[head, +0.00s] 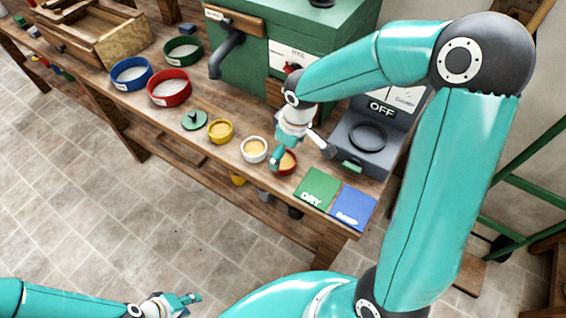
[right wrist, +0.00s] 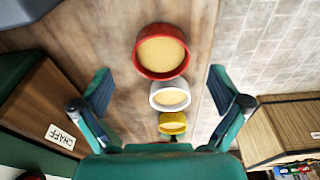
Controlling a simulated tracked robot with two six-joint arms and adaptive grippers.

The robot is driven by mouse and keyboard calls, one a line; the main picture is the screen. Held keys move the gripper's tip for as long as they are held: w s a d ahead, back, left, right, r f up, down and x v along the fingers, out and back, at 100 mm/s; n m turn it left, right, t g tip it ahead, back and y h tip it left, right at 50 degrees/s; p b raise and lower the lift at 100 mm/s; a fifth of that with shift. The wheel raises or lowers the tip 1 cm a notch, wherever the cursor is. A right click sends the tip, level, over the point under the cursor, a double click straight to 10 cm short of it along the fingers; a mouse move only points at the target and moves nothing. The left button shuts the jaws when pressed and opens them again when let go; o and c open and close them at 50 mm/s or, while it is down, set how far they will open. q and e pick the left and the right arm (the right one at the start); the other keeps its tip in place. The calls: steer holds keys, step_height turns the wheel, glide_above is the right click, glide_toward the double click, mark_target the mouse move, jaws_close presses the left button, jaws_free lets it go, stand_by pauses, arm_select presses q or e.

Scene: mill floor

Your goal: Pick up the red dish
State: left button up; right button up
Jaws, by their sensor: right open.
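The small red dish (head: 289,163) stands on the wooden bench, partly hidden behind my right gripper (head: 299,162) in the head view. In the right wrist view the red dish (right wrist: 162,52) is whole, upright and filled with pale yellow grain. My right gripper (right wrist: 166,92) is open and empty, with its fingers spread to either side of the row of dishes; I cannot tell its exact height above the bench. My left gripper (head: 188,302) is low at the bottom left of the head view, over the floor and away from the bench; its fingers look apart.
A white dish (head: 254,149) and a yellow dish (head: 220,131) stand left of the red one. Green (head: 317,187) and blue (head: 352,207) cards lie to its right. A grey device (head: 364,142) marked OFF stands behind. Larger blue, red and green sieves are further left.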

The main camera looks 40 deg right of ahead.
mark_target(282, 164)
steer(key=f, duration=0.3)
steer(key=w+f, duration=0.1)
steer(key=shift+a+f, duration=0.25)
steer(key=shift+f, duration=0.15)
steer(key=shift+c, duration=0.4)
steer(key=c, duration=1.2)
steer(key=shift+r, duration=0.1)
steer(key=shift+r+p, duration=0.55)
steer(key=shift+r, duration=9.4)
